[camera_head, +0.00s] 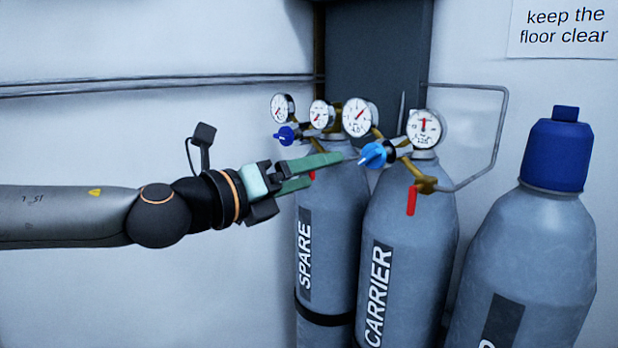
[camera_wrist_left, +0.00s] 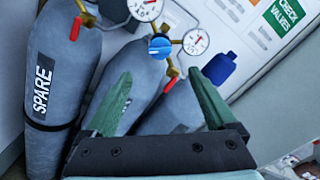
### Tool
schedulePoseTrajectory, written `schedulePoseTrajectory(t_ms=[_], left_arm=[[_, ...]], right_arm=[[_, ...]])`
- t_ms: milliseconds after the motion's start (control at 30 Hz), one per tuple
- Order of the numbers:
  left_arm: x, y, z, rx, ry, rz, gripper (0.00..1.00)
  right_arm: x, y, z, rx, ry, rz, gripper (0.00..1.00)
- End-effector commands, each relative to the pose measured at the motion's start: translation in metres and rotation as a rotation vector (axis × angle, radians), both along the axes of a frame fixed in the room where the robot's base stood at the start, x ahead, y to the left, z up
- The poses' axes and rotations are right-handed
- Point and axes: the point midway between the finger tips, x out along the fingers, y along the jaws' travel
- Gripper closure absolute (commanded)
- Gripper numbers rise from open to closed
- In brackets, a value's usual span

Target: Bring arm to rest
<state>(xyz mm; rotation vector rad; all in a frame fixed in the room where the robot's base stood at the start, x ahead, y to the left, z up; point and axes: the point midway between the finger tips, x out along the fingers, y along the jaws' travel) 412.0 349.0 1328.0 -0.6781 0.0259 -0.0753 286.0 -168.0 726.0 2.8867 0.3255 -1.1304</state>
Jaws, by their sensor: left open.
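My left arm (camera_head: 70,215) reaches in from the left in the head view. My left gripper (camera_head: 330,170) has green fingers and is open, with nothing between them. It is in front of the grey SPARE cylinder (camera_head: 335,230), with its fingertips pointing toward the blue regulator knob (camera_head: 373,155) of the CARRIER cylinder (camera_head: 405,250). In the left wrist view the two fingers (camera_wrist_left: 160,98) stand wide apart, and the blue knob (camera_wrist_left: 160,47) shows beyond the gap between them. I cannot tell whether a finger touches anything. My right gripper is not in view.
Pressure gauges (camera_head: 356,117) and red valve levers (camera_head: 411,200) sit on the cylinder tops. A third cylinder with a blue cap (camera_head: 556,152) stands at the right. A thin pipe (camera_head: 150,82) runs along the wall. The space below my arm looks clear.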

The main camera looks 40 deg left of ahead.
Motion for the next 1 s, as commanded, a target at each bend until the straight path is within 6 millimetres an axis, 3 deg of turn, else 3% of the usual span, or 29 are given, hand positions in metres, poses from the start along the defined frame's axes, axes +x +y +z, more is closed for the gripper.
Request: schedulePoseTrajectory(t_ms=[667, 833, 1000], left_arm=[[0.003, -0.002, -0.004, -0.017, 0.009, -0.011, 0.10], [0.028, -0.020, -0.038, -0.152, 0.075, -0.089, 0.10], [0.059, -0.046, -0.097, -0.401, 0.187, -0.174, 0.10]], right_arm=[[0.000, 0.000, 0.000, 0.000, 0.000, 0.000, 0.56], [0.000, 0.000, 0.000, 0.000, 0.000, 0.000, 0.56], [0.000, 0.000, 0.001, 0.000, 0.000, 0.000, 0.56]])
